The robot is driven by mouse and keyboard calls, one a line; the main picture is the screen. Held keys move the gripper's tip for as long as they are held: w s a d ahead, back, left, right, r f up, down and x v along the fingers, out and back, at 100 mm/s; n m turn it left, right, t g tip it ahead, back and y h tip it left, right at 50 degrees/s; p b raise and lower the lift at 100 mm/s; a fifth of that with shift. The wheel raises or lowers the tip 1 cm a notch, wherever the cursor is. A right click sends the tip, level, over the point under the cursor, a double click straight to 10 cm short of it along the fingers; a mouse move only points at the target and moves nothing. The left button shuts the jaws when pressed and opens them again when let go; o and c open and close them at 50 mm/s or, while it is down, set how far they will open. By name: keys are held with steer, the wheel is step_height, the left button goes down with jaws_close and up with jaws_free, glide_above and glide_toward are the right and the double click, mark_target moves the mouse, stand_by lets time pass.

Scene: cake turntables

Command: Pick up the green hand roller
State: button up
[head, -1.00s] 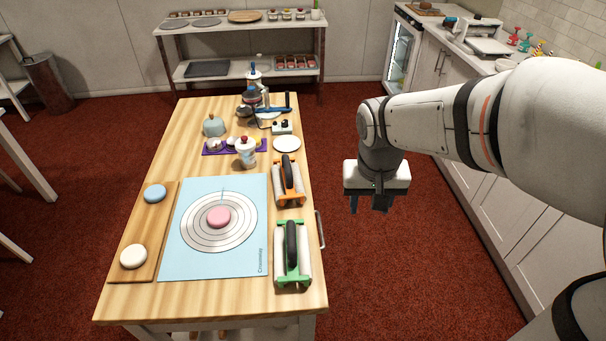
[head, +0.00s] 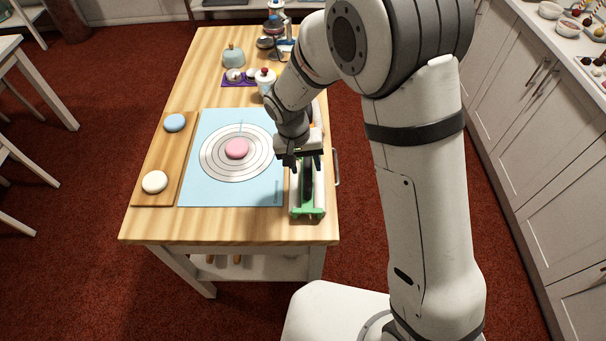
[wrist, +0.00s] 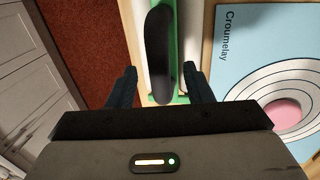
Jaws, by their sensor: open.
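The green hand roller (head: 308,208) lies at the front right corner of the wooden table, with a green frame, pale rollers and a black handle. My gripper (head: 300,161) is above its far end and hides part of it. In the wrist view, the black handle (wrist: 159,50) of the green roller runs between the two fingers of my gripper (wrist: 158,88). The fingers are open, one on each side of the handle, and not touching it. I cannot tell the exact height of the fingertips over the handle.
A blue mat (head: 232,193) with a pink disc (head: 237,148) lies left of the roller. A wooden board (head: 152,200) holds a white and a blue disc. A lidded cup (head: 265,82) stands farther back. The orange roller is mostly hidden behind my arm. A handle bar (head: 336,168) sticks out at the table's right side.

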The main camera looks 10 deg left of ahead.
mark_target(307, 168)
steer(key=f, duration=0.3)
steer(key=shift+d+f, duration=0.15)
steer(key=shift+d, duration=0.2)
jaws_close()
steer(key=shift+w, duration=0.1)
